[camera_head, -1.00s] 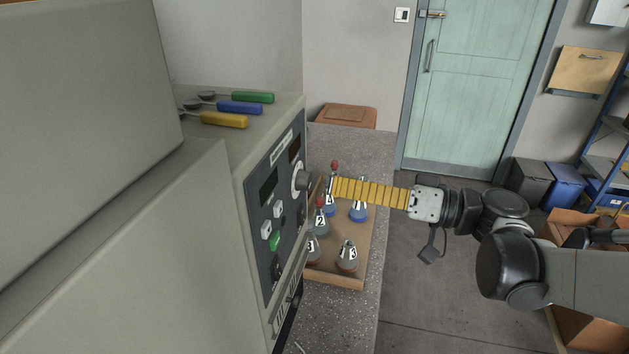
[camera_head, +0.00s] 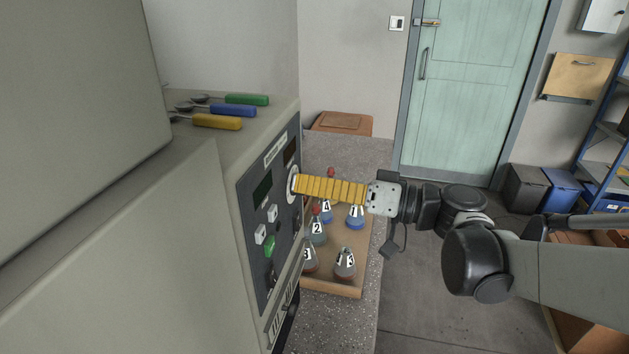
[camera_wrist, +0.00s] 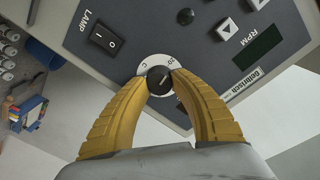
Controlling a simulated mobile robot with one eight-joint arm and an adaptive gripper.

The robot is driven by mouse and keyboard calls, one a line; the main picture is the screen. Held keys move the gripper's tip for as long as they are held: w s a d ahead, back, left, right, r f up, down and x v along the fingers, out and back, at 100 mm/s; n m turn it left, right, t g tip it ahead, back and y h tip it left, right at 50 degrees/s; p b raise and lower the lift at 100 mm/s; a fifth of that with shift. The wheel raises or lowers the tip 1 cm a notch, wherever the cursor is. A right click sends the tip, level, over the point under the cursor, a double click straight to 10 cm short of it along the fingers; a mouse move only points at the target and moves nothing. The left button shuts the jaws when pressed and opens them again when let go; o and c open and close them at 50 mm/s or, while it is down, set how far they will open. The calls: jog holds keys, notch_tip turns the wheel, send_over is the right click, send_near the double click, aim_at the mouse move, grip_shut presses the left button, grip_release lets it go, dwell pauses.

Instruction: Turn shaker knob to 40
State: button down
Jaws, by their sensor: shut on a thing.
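The shaker knob (camera_wrist: 159,80) is a dark round knob on a white dial (camera_wrist: 148,65) on the machine's dark control panel (camera_wrist: 197,53). Part of the dial's scale shows in the wrist view, including a "20"; the rest is hidden by the fingers and knob. My gripper (camera_wrist: 160,88) has yellow ribbed fingers, one on each side of the knob, shut on it. In the head view my gripper (camera_head: 298,184) reaches the dial (camera_head: 292,184) from the right, and its fingers cover the knob.
A wooden tray (camera_head: 335,289) with several numbered flasks stands below my gripper on the speckled bench (camera_head: 345,327). Green, blue and yellow-handled tools (camera_head: 217,122) lie on top of the machine. The panel has a lamp switch (camera_wrist: 104,38) and an RPM display (camera_wrist: 258,47).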

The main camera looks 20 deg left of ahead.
jog(key=m+p, duration=0.2)
jog(key=m, duration=0.7)
jog(key=m+g+p, duration=0.1)
jog(key=m+p, duration=0.1)
jog(key=m, duration=0.7)
jog(key=shift+m+h, duration=0.4)
dwell(0.5)
jog(key=c, duration=1)
grip_release()
jog(key=shift+w, duration=0.1)
jog(key=shift+c, duration=0.2)
jog(key=shift+d, duration=0.1)
